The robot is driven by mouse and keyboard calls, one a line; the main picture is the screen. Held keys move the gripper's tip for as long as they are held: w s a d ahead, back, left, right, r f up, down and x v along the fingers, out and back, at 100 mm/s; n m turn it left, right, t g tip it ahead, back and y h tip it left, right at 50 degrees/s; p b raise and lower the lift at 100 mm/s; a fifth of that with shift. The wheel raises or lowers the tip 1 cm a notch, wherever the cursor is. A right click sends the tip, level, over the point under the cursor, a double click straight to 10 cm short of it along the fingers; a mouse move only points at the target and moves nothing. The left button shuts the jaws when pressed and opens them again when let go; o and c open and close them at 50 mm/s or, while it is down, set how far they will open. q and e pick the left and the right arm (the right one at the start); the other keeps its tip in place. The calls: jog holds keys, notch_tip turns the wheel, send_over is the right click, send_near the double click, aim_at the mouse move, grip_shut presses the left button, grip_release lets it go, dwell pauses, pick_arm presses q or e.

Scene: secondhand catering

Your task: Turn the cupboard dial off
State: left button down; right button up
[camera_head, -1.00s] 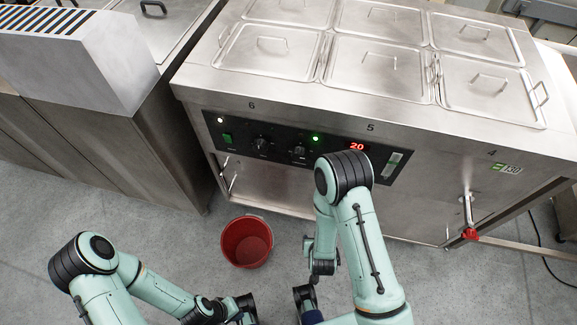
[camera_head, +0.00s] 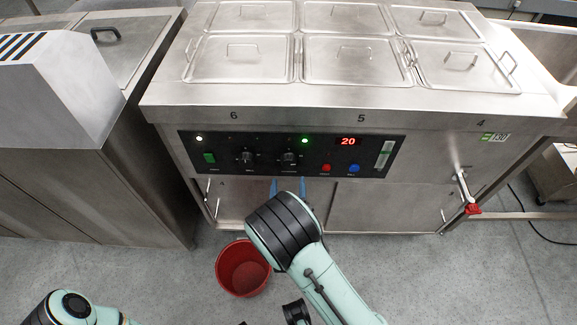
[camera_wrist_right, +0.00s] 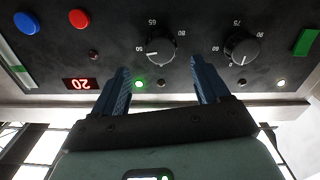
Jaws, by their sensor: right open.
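The black control panel (camera_head: 340,170) on the front of the steel counter carries two black dials, a left dial (camera_head: 246,156) and a right dial (camera_head: 290,158). I cannot read which is the cupboard's. In the right wrist view, upside down, the right dial (camera_wrist_right: 160,50) has a scale with 50, 65 and 80, its white mark towards 50. The left dial (camera_wrist_right: 241,47) shows 75 and 90. My right gripper (camera_head: 288,187) is open and empty, its blue fingers just below the right dial; they also show in the wrist view (camera_wrist_right: 160,78). My left gripper is out of view.
A lit green lamp (camera_head: 305,140), a red display reading 20 (camera_head: 348,141), a red button (camera_head: 326,168) and a blue button (camera_head: 354,169) sit near the dials. A red bucket (camera_head: 243,268) stands on the floor. A red-handled tap (camera_head: 472,208) projects at the right.

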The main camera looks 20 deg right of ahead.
aim_at(289, 165)
jog(key=x, duration=0.7)
jog(key=shift+w+d, duration=0.1)
jog(key=shift+w, duration=0.1)
jog(key=c, duration=1)
